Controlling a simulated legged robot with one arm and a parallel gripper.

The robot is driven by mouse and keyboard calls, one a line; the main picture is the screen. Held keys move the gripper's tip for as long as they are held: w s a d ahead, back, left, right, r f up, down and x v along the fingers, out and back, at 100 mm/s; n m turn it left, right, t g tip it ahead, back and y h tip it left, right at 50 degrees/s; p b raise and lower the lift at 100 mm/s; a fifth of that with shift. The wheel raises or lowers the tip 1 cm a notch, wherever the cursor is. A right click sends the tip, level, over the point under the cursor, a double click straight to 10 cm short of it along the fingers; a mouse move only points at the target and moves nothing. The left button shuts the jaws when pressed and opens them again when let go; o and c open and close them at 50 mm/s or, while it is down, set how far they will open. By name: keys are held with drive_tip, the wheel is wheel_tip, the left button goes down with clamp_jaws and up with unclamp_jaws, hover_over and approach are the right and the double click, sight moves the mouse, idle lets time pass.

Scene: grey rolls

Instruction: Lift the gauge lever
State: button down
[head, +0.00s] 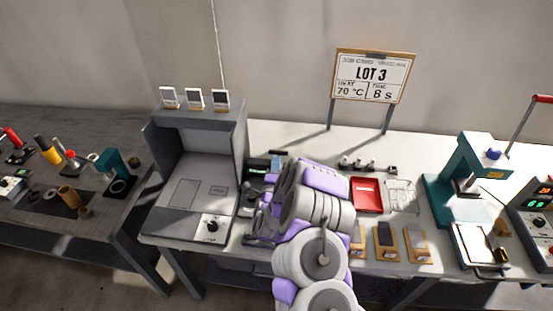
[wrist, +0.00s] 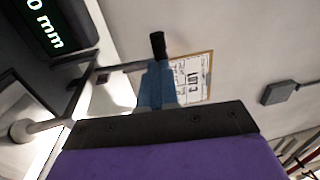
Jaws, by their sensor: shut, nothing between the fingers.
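The gauge shows in the wrist view as a dark box with a lit display (wrist: 45,22) reading "0 mm" at the upper left. A thin metal lever (wrist: 118,68) runs from the gauge side toward a black knob (wrist: 158,44). My gripper's blue fingers (wrist: 157,84) are shut and empty, with their tips close to the knob; I cannot tell whether they touch it. In the head view the gauge (head: 257,168) stands right of the grey booth, and my arm hides most of it and my gripper.
The grey booth (head: 197,130) stands close on the left. A red tray (head: 367,195), a wire rack (head: 401,196) and several sample blocks (head: 386,241) lie to the right. A teal press (head: 467,170) stands farther right. A LOT 3 sign (head: 372,76) rises at the back.

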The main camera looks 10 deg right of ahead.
drive_tip(key=shift+w+d, duration=0.2)
drive_tip(key=shift+w, duration=0.45)
drive_tip(key=shift+r, duration=0.15)
